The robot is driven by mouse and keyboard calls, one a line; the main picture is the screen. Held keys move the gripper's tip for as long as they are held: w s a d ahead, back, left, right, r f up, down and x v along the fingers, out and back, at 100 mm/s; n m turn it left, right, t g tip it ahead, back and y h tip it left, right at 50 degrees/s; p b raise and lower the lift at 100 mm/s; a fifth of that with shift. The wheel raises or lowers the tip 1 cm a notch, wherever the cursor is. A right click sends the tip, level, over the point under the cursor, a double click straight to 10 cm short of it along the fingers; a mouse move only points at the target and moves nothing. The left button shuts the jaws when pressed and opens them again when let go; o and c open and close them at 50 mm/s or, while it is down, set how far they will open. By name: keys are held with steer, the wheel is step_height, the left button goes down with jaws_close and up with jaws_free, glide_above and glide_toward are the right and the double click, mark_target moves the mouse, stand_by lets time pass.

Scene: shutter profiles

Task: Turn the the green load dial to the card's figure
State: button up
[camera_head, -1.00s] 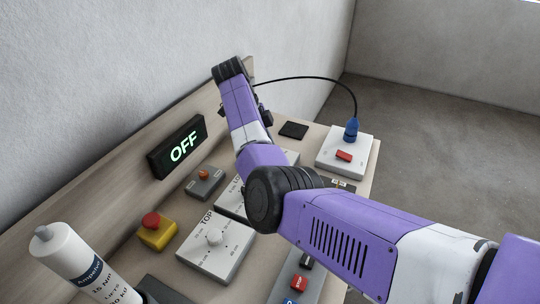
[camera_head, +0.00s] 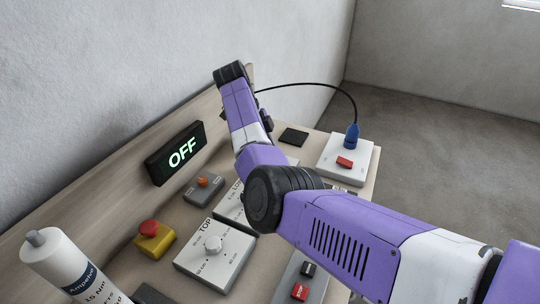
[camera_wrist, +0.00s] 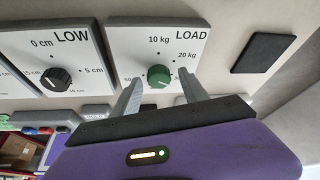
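The green load dial (camera_wrist: 158,76) sits on a white plate marked LOAD (camera_wrist: 128,45) in the wrist view, with 10 kg and 20 kg printed near it. Other figures are partly covered by a finger. My gripper (camera_wrist: 160,78) is open, with one grey finger to each side of the dial in the picture. Gaps show between the fingers and the dial, and I cannot tell how near the tips are in depth. In the head view my arm hides the dial and the gripper's fingers. I cannot make out a readable card with a figure.
A LOW plate with a black dial (camera_wrist: 55,79) is left of the load plate. A black square (camera_wrist: 263,53) lies to its right.

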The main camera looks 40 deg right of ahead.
steer(key=p+v, duration=0.1)
steer(key=v, duration=0.6)
steer(key=shift+w+r, duration=0.2)
steer(key=shift+r, duration=0.15)
steer(key=shift+s+a, duration=0.1)
steer(key=shift+a, duration=0.05)
stand_by(0.3)
